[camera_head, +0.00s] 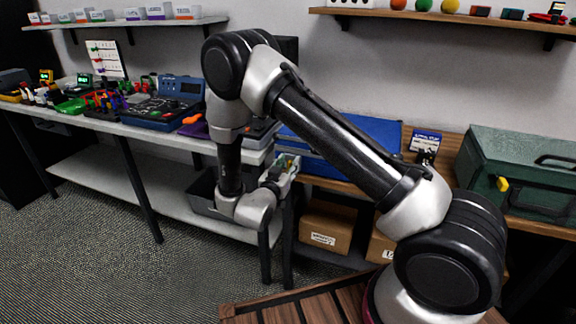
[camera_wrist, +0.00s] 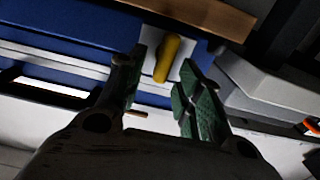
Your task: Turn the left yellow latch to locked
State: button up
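In the wrist view, a yellow latch (camera_wrist: 167,58) stands on a pale plate (camera_wrist: 152,38) on the front of a blue case (camera_wrist: 70,32). The latch is slightly tilted from the picture's vertical. My gripper (camera_wrist: 163,70) is open, with green-padded fingers to the left and right of the latch; I cannot tell whether either touches it. In the head view, my gripper (camera_head: 288,166) is at the left front of the blue case (camera_head: 384,130). The case's latches are hidden there by my arm or too small to make out.
A wooden bench (camera_head: 455,148) bears the blue case and a green case (camera_head: 525,165) with a yellow latch (camera_head: 503,184). A grey table (camera_head: 150,135) stands left, with a blue device (camera_head: 180,90) and several coloured items. Cardboard boxes (camera_head: 328,226) are below the bench. A shelf (camera_head: 440,13) hangs above.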

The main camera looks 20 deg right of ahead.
jog(key=shift+w+d, duration=0.1)
jog(key=shift+w, duration=0.05)
grip_shut()
jog(key=shift+m, duration=0.3)
jog(key=shift+s+d+f+m, duration=0.25)
jog(key=shift+f+m, duration=0.1)
jog(key=shift+m, duration=2.55)
jog(key=shift+s+d+f+m, duration=0.15)
jog(key=shift+d+f+m, duration=0.15)
jog(key=shift+m, duration=2.6)
jog(key=shift+s+d+f+m, duration=0.25)
jog(key=shift+f+m, duration=0.1)
jog(key=shift+m, duration=2.55)
